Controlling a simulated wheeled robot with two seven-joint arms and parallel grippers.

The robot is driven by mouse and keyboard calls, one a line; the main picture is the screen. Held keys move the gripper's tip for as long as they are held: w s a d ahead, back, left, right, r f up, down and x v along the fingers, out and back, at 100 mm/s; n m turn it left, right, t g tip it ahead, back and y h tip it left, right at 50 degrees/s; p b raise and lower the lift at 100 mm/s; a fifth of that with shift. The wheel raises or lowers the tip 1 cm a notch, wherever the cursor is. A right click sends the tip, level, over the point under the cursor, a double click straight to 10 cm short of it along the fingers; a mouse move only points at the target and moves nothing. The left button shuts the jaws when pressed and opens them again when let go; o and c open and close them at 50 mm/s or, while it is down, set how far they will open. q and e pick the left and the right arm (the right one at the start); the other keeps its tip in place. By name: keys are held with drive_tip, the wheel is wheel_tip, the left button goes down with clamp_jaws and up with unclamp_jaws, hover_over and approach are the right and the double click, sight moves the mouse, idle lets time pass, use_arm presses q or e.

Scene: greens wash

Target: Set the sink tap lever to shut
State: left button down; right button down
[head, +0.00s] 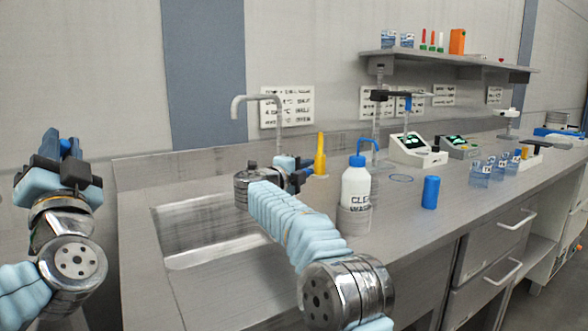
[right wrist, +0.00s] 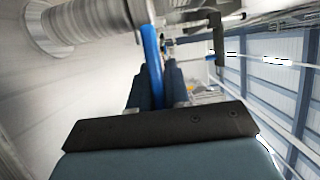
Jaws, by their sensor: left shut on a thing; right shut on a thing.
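The sink tap's grey curved spout (head: 257,98) rises behind the steel sink (head: 190,225) in the head view. My right arm reaches across the sink, and my right gripper (head: 303,174) is at the tap's base. In the right wrist view a blue tap lever (right wrist: 151,50) runs beside the grey tap body (right wrist: 85,20) down to my closed blue fingers, and my right gripper (right wrist: 155,85) is shut on it. The arm hides the lever in the head view. My left gripper (head: 62,145) is raised at the far left, shut; what it holds cannot be made out.
A white wash bottle (head: 355,188) stands in a grey holder just right of my right gripper. A yellow bottle-like thing (head: 320,155) is behind it, and a blue cylinder (head: 431,192) stands further right. Several instruments and beakers line the counter (head: 410,215), under a shelf (head: 450,62).

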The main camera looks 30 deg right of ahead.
drive_tip(key=shift+f, duration=0.1)
drive_tip(key=c, duration=1.2)
unclamp_jaws()
